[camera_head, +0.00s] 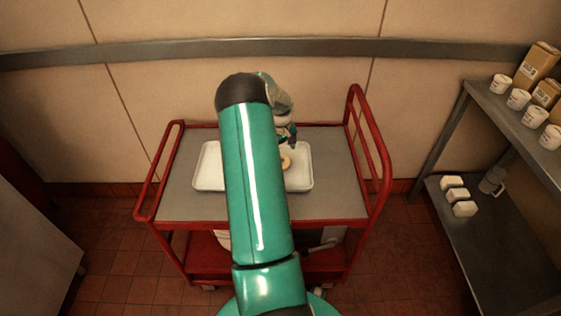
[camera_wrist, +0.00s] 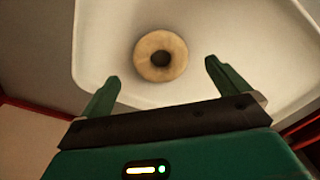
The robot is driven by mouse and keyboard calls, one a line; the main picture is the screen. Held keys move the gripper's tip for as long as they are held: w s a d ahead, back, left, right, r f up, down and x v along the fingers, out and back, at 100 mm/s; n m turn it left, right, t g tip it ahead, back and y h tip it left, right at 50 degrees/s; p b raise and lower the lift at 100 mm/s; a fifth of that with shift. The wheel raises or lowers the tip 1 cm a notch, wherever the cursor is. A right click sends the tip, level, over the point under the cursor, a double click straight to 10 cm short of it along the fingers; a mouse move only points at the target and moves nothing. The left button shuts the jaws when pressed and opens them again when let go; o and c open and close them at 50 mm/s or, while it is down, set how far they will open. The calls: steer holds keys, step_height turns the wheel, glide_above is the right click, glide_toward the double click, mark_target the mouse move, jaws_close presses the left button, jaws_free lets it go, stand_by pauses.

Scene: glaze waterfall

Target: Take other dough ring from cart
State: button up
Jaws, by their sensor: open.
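A pale tan dough ring (camera_wrist: 146,68) with a dark centre hole lies on a white tray (camera_wrist: 105,35) in the wrist view. In the head view the dough ring (camera_head: 286,163) shows just right of my arm, on the white tray (camera_head: 208,168) on the red cart (camera_head: 330,205). My gripper (camera_wrist: 160,84) is open and empty, its two green fingers apart with the ring just beyond and between them. In the head view my gripper (camera_head: 290,140) hangs over the tray near the ring. My arm hides the tray's middle, so I cannot tell whether another ring lies there.
The cart has raised red end rails, the right one (camera_head: 372,140) taller. A metal shelf (camera_head: 480,240) at the right holds white cups (camera_head: 517,98), boxes (camera_head: 537,64) and white blocks (camera_head: 453,182). A wall rail (camera_head: 170,50) runs behind the cart.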

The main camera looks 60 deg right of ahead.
step_height(320, 180, down, 4)
steer(key=shift+c, duration=0.4)
steer(key=c, duration=0.8)
steer(key=shift+r, duration=0.1)
